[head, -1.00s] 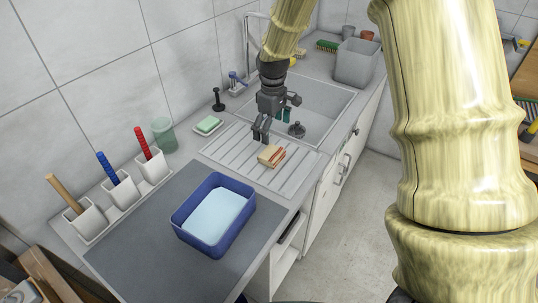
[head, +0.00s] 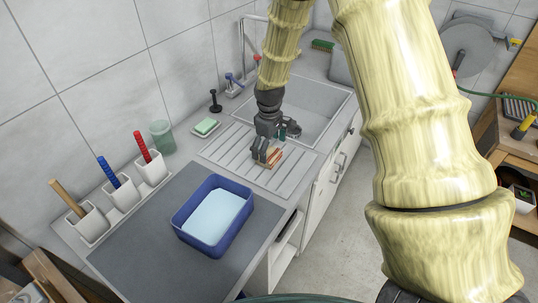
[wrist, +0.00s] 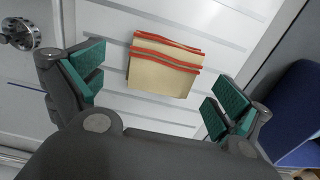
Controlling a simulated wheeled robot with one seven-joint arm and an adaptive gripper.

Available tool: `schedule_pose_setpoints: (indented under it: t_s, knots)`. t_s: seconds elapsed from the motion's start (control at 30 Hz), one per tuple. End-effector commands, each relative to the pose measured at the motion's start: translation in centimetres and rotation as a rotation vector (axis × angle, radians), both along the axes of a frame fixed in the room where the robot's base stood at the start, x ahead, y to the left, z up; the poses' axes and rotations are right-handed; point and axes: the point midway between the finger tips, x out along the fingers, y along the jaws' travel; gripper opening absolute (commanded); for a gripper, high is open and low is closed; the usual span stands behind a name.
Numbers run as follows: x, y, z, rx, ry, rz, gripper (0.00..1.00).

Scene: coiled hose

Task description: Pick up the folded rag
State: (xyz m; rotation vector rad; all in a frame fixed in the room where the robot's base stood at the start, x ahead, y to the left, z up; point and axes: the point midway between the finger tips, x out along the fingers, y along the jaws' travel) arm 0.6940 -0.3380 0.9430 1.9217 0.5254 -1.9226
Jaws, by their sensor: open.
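The folded rag (wrist: 160,75) is tan with red stripes along its folded edge. It lies on the ribbed draining board (head: 225,144) beside the sink. In the head view the rag (head: 274,160) is partly hidden behind my gripper (head: 266,150). In the wrist view my gripper (wrist: 155,95) is open, with a green-padded finger on each side of the rag. There are gaps between the rag and both pads, and the gripper is empty. I cannot tell how high the fingertips are above the board.
A blue basin (head: 184,220) of pale liquid stands on the grey mat (head: 140,240). The sink (head: 318,104) lies behind the board. A green soap dish (head: 206,127), a green tumbler (head: 162,136) and a rack of brushes (head: 122,190) line the wall.

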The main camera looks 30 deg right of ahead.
Motion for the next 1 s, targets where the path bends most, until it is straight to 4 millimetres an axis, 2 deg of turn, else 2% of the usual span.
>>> schedule_pose_setpoints:
  t_s: [0.3,0.63,0.67,0.9,1.0]
  knots:
    - [-0.1,0.2,-2.5,0.0,0.0,0.002,1.0]
    - [-0.1,0.2,-2.9,-0.001,-0.001,0.002,1.0]
    - [-0.1,0.2,-2.9,-0.001,-0.001,0.002,0.96]
    - [-0.1,0.2,-2.9,-0.001,-0.001,0.002,0.53]
    - [-0.1,0.2,-2.9,-0.001,-0.001,0.002,0.52]
